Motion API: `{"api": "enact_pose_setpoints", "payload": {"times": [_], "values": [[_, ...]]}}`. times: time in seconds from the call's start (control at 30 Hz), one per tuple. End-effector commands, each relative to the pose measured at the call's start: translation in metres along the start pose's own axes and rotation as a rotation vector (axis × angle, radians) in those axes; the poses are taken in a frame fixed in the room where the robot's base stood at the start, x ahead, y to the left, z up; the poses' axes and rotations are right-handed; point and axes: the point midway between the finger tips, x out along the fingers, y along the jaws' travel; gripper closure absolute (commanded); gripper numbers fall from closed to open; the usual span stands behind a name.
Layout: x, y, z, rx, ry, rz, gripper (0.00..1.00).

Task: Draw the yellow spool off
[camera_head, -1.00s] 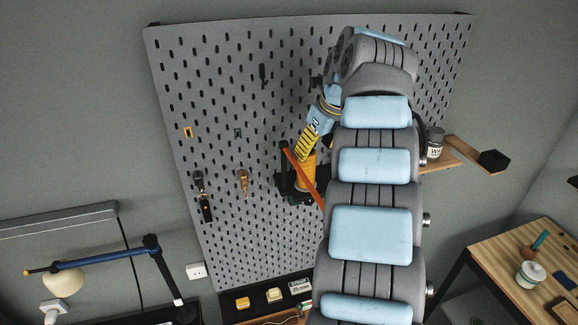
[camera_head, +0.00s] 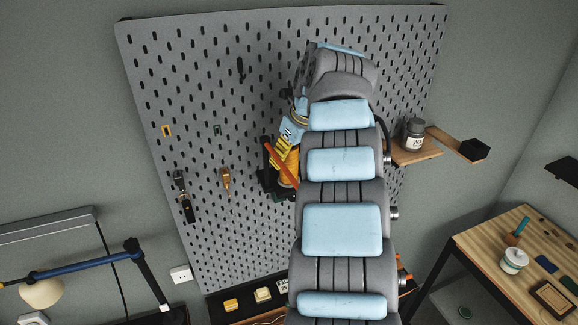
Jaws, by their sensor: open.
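The yellow-orange spool (camera_head: 288,178) is on a black holder (camera_head: 270,186) at the pegboard, left of my arm. An orange-red bar (camera_head: 281,163) crosses in front of it. My gripper (camera_head: 285,149), with yellow-and-black striped fingers, is at the upper part of the spool, pointing down at it. The jaws are open. My arm hides the spool's right side, and I cannot tell whether the fingers touch it.
The grey pegboard (camera_head: 205,100) stands behind, with small tools (camera_head: 226,180) hung left of the spool. A wooden table (camera_head: 500,250) stands at lower right. The board left of the holder is mostly bare.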

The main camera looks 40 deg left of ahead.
Motion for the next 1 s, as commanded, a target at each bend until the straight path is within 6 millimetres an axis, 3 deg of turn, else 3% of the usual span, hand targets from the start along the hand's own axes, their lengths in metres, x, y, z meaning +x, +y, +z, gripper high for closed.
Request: {"api": "enact_pose_setpoints", "payload": {"times": [0.07,0.2,0.27,0.77,0.8,0.9,1.0], "values": [[-0.0002,-0.0001,0.0,0.0,0.0,0.0,0.34],[-0.0003,-0.0002,0.0,0.0,0.0,0.0,0.74],[-0.0003,-0.0002,0.0001,0.0,-0.001,-0.001,0.89],[-0.0054,-0.0005,0.0022,0.0,-0.002,-0.002,0.9],[-0.0057,-0.0006,0.0021,0.0,-0.002,-0.002,0.46],[-0.005,-0.0005,0.0018,0.0,-0.001,-0.002,0.18],[-0.0048,-0.0004,0.0018,0.0,-0.001,-0.001,0.18]]}}
